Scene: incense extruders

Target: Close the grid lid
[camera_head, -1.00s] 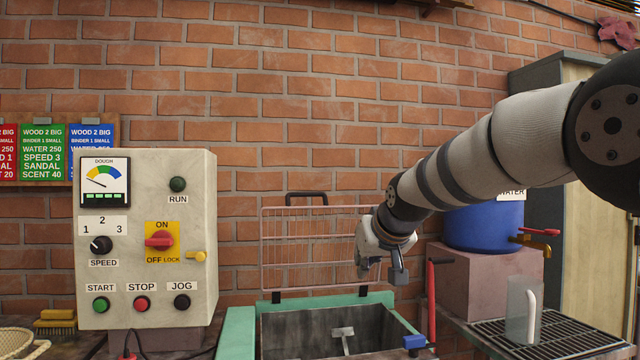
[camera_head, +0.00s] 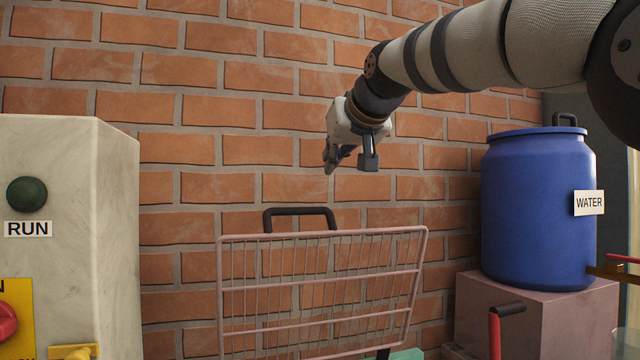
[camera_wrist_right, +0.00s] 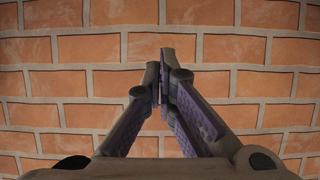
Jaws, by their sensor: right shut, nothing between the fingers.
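The grid lid (camera_head: 320,290) is a pinkish wire frame that stands upright and open in front of the brick wall in the head view. A black handle (camera_head: 299,212) sticks up from its top edge. My right gripper (camera_head: 346,168) is above the lid's top edge, a little right of the handle and apart from it. In the right wrist view the fingers (camera_wrist_right: 163,75) are together with nothing between them, and only brick wall shows beyond. The bin below the lid is almost wholly out of view. My left gripper is not in view.
A control box (camera_head: 70,230) with a RUN lamp stands at the left. A blue water barrel (camera_head: 535,205) sits on a pinkish block (camera_head: 545,310) at the right, with a red lever (camera_head: 495,335) in front. The brick wall is close behind the lid.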

